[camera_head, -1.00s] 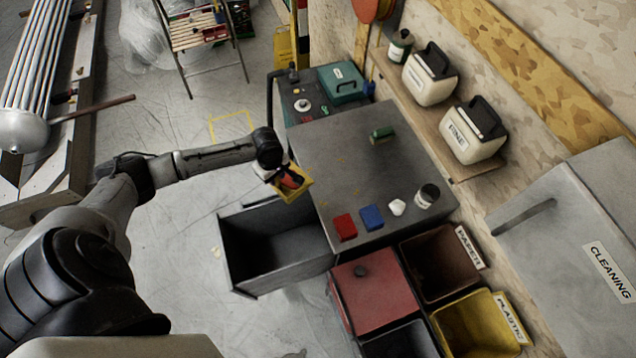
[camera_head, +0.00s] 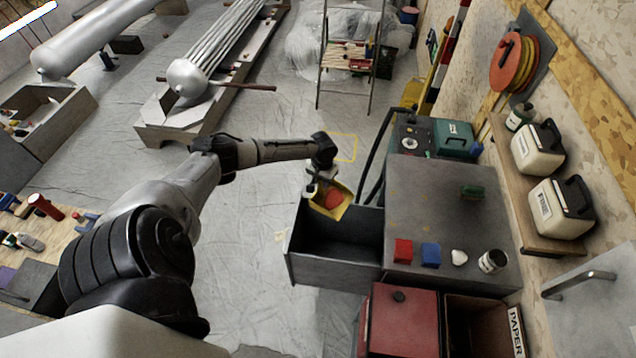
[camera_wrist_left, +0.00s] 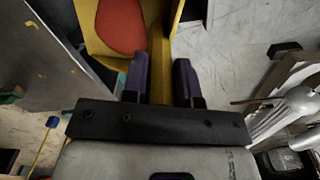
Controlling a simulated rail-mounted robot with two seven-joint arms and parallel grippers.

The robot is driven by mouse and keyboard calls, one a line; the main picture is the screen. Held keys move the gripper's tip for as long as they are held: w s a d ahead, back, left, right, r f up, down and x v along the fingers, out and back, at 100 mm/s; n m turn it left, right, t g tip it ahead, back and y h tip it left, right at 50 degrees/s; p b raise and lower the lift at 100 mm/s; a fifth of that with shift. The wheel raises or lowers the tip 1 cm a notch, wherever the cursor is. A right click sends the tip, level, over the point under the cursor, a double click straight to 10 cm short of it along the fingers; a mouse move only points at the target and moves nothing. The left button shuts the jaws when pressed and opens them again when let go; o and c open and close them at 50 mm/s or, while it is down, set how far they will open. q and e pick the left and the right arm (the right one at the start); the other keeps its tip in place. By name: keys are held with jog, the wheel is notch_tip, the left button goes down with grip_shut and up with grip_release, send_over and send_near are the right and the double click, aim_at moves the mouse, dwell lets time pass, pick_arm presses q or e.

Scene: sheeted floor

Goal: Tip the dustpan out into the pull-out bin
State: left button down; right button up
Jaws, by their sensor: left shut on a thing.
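The yellow dustpan (camera_head: 342,208) hangs tilted at the back of the open pull-out bin (camera_head: 340,238), close to the cabinet's left edge. A red-orange thing (camera_head: 332,199) shows on the dustpan. My left gripper (camera_head: 322,190) is shut on the dustpan. In the left wrist view its dark purple fingers (camera_wrist_left: 160,82) close on the yellow dustpan handle (camera_wrist_left: 159,60), and the red-orange piece (camera_wrist_left: 120,25) shows in the pan. The bin is a grey drawer whose visible inside looks dark and empty. My right gripper is in neither view.
A red bin (camera_head: 400,320) stands in front. Floor left of the bin is clear.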

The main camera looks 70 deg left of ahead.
aim_at(344, 209)
pick_arm(q)
jog(key=shift+w+d+m, duration=0.1)
jog(key=shift+d+m, duration=0.05)
jog(key=shift+m, duration=0.45)
jog(key=shift+w+d+f+g+y, duration=0.15)
jog(key=shift+w+d+g+y, duration=0.15)
jog(key=shift+d+y, duration=0.2)
jog(key=shift+w+d+f+g+y+b, duration=0.2)
jog(key=shift+w+d+g+y+b, duration=0.2)
jog(key=shift+d+y+b, duration=0.35)
jog(key=shift+w+d+f+g+y+b, duration=0.1)
jog(key=shift+w+d+g+y+b, duration=0.25)
jog(key=shift+d+y+b, duration=0.2)
jog(key=shift+w+d+f+g+y+b, duration=0.1)
jog(key=shift+w+d+g+y+b, duration=0.2)
jog(key=shift+d+y+b, duration=0.3)
jog(key=shift+w+d+r, duration=0.1)
jog(key=shift+d+r, duration=0.05)
jog(key=d+y, duration=0.1)
jog(key=w+d+f+g+y, duration=0.1)
jog(key=w+d+g+y, duration=0.1)
jog(key=shift+d+f+b, duration=0.15)
jog(key=shift+f+b, duration=0.1)
jog(key=shift+b, duration=0.1)
jog(key=shift+w+d+f+g+y+b, duration=0.3)
jog(key=shift+w+d+g+y+b, duration=0.2)
jog(key=shift+d+y+b, duration=0.25)
jog(key=shift+w+d+f+g+y+b, duration=0.3)
jog(key=shift+w+d+g+y+b, duration=0.2)
jog(key=shift+d+y, duration=0.35)
